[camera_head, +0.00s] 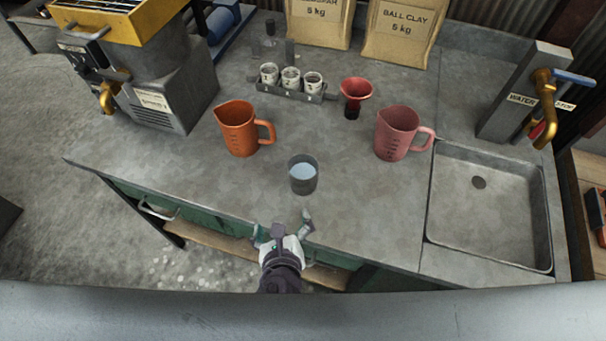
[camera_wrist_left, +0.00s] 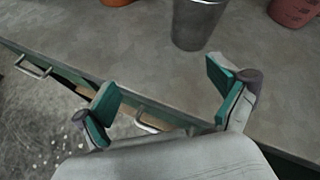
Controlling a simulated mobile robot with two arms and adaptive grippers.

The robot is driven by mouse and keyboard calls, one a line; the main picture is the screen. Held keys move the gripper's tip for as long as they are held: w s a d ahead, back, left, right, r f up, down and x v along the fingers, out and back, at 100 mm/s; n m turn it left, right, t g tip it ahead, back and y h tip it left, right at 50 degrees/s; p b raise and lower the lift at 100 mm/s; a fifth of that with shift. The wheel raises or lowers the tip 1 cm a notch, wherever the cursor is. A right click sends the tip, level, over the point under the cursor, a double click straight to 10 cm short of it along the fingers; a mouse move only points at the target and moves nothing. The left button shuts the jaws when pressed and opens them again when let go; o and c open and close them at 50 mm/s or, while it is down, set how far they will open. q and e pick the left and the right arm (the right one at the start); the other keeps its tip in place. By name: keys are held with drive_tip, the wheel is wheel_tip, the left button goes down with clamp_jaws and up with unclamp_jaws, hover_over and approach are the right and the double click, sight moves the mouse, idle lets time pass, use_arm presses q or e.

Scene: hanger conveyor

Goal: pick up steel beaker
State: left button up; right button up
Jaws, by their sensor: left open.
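The steel beaker (camera_head: 303,177) stands upright near the front middle of the grey worktop, with something pale blue inside it. It also shows at the top of the left wrist view (camera_wrist_left: 196,24), ahead of the fingers. My left gripper (camera_head: 281,222) is open and empty at the worktop's front edge, just in front of the beaker and apart from it. In the left wrist view its two green-padded fingers (camera_wrist_left: 162,84) are spread wide with nothing between them. My right gripper is not in view.
An orange jug (camera_head: 238,130) stands left of the beaker, a pink jug (camera_head: 396,136) right. Behind are a red funnel (camera_head: 355,90) and a rack of small cups (camera_head: 290,92). A sink (camera_head: 488,205) is at right, a machine (camera_head: 165,90) at left.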

sight(302, 187)
use_arm(q)
drive_tip(key=d+r+m, duration=0.1)
drive_tip(key=m, duration=0.1)
drive_tip(key=d+r+m+t, duration=0.1)
drive_tip(key=d+m, duration=0.1)
drive_tip(key=shift+d+r+h, duration=0.2)
drive_tip(key=shift+r+h, duration=0.05)
drive_tip(key=shift+h, duration=0.15)
drive_tip(key=shift+w+d+r+m+t, duration=0.1)
drive_tip(key=shift+w+d+m+t, duration=0.15)
drive_tip(key=shift+m, duration=0.35)
drive_tip(key=x, duration=0.7)
drive_tip(key=shift+d+p, duration=0.1)
drive_tip(key=shift+p, duration=0.25)
drive_tip(key=shift+f+p+x, duration=0.15)
drive_tip(key=shift+x, duration=1.4)
drive_tip(key=shift+f+p+x, duration=0.1)
drive_tip(key=shift+p+x, duration=0.05)
drive_tip(key=shift+x, duration=1.4)
drive_tip(key=shift+s+d, duration=0.1)
drive_tip(key=shift+s, duration=0.05)
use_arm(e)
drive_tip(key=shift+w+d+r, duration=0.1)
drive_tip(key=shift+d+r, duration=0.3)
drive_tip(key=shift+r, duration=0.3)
use_arm(q)
drive_tip(key=shift+c, duration=0.4)
